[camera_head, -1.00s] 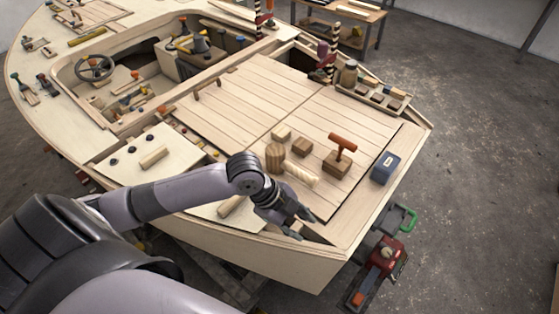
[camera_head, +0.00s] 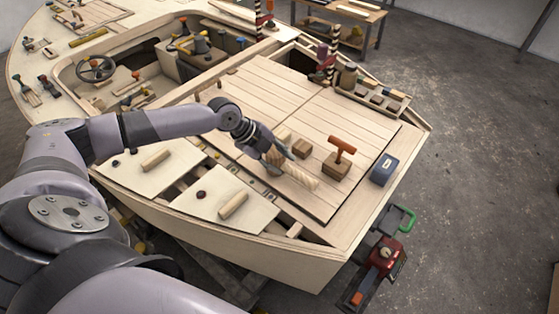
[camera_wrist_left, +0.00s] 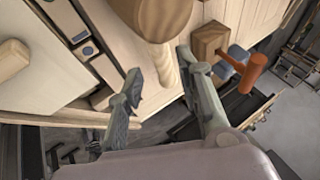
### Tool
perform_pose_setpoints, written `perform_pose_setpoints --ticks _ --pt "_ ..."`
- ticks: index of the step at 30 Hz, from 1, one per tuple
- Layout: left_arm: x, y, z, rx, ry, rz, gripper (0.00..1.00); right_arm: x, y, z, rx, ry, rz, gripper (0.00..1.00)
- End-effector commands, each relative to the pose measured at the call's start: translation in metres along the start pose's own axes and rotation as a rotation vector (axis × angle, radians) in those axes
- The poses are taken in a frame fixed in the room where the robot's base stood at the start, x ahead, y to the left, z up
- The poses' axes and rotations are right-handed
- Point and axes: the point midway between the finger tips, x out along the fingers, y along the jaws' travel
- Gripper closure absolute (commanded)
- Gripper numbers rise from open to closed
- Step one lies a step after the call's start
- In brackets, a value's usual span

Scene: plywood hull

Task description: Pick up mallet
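The wooden mallet, with a round head and a pale ridged handle (camera_head: 302,176), lies on the planked deck in the head view. My left gripper (camera_head: 279,150) is over its head end and partly hides it. In the left wrist view the mallet's round head (camera_wrist_left: 152,14) is at the top, and its handle runs down between the fingers. My left gripper (camera_wrist_left: 160,80) is open there, with a finger on each side of the handle and visible gaps. Whether the fingers touch it cannot be told. My right gripper is not in view.
A wooden block with an orange T-shaped handle (camera_head: 341,152) stands right of the mallet, and a blue box (camera_head: 384,169) lies farther right. The planks beyond (camera_head: 270,95) are clear.

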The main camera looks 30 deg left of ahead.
Motion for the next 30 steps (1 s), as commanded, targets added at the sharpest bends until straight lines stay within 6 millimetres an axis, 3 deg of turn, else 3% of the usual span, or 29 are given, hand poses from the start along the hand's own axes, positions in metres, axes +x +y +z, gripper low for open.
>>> perform_pose_setpoints --ticks 3,11,19,30 --pt "0.017 -0.001 0.0 -0.001 0.001 0.0 0.67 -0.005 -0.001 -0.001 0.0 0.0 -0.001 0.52" --pt "0.036 -0.001 0.0 -0.001 0.001 0.0 0.67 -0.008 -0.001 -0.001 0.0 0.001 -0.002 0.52" --pt "0.077 -0.001 -0.001 -0.002 0.0 0.0 0.67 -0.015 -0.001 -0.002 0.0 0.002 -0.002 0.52" --pt "0.085 0.0 0.0 0.0 -0.001 0.0 0.7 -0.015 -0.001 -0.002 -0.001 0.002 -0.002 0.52"
